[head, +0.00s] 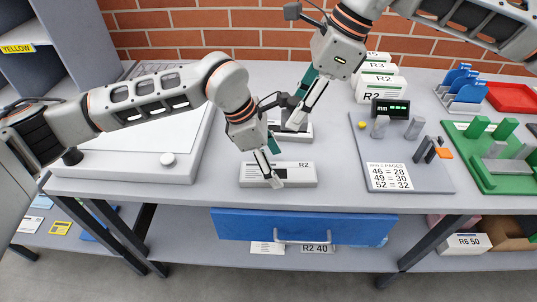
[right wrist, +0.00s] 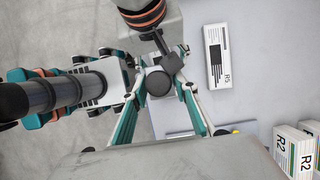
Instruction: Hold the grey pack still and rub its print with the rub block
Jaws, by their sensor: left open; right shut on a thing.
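The grey pack (head: 306,174) lies flat on the table near its front edge, with dark print and a label at its right end. It shows uncovered in the right wrist view (right wrist: 217,57). My left gripper (head: 272,168) is open; its fingers overlap the pack in the head view, but no contact shows in the right wrist view. My right gripper (head: 297,112) is shut on the rub block (head: 304,131), which has a pale base. Its dark round knob (right wrist: 158,83) sits between the fingers in the right wrist view. The block appears apart from the pack.
A white board (head: 120,165) with a knob stands at left. A grey tray (head: 430,178) with a number card and a green fixture (head: 490,182) stand at right. A blue drawer (head: 240,222) hangs below the table edge.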

